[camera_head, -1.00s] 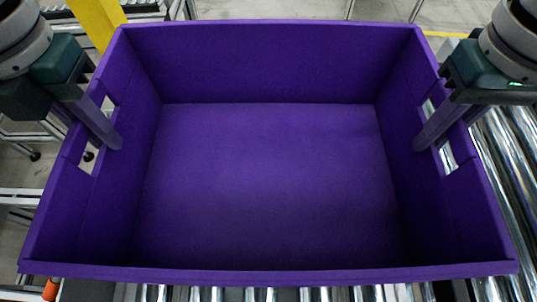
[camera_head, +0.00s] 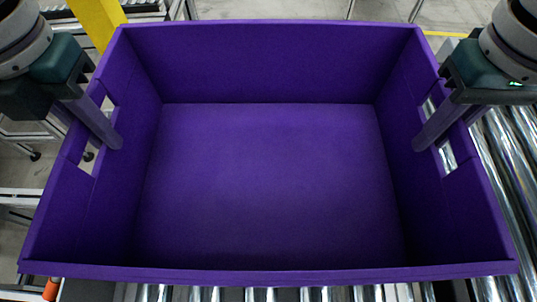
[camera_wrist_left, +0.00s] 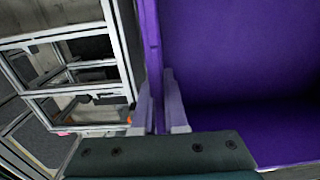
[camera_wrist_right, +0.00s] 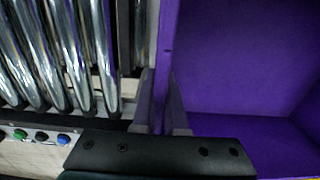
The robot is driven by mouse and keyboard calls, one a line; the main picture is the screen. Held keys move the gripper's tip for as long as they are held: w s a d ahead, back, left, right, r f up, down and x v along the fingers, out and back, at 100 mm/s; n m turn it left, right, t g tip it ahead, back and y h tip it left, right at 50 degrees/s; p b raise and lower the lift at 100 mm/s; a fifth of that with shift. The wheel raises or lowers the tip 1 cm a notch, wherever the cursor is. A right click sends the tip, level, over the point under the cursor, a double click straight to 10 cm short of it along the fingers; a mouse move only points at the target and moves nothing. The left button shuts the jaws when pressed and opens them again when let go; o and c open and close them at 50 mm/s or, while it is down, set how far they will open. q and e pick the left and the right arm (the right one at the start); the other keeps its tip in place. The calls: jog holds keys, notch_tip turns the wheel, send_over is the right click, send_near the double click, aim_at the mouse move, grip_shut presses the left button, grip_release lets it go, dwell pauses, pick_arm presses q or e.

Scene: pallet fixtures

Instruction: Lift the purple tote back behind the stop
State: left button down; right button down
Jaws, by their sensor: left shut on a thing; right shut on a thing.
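The purple tote (camera_head: 270,185) is large, open and empty, and fills most of the head view. My left gripper (camera_head: 104,130) is shut on the tote's left wall at the handle slot, one finger inside and one outside. The same grip shows in the left wrist view (camera_wrist_left: 160,115). My right gripper (camera_head: 430,132) is shut on the right wall at its handle slot, and this also shows in the right wrist view (camera_wrist_right: 162,115). The tote looks level. The stop cannot be made out; whether the tote's underside touches the rollers is hidden.
Metal conveyor rollers (camera_head: 505,170) run along the right and below the tote's near edge. A yellow post (camera_head: 97,20) stands at the back left. An orange part (camera_head: 51,289) shows at the front left. Green and blue buttons (camera_wrist_right: 63,139) sit beside the rollers.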

pick_arm(q)
jog(key=shift+r, duration=0.15)
pick_arm(e)
jog(key=shift+r, duration=0.2)
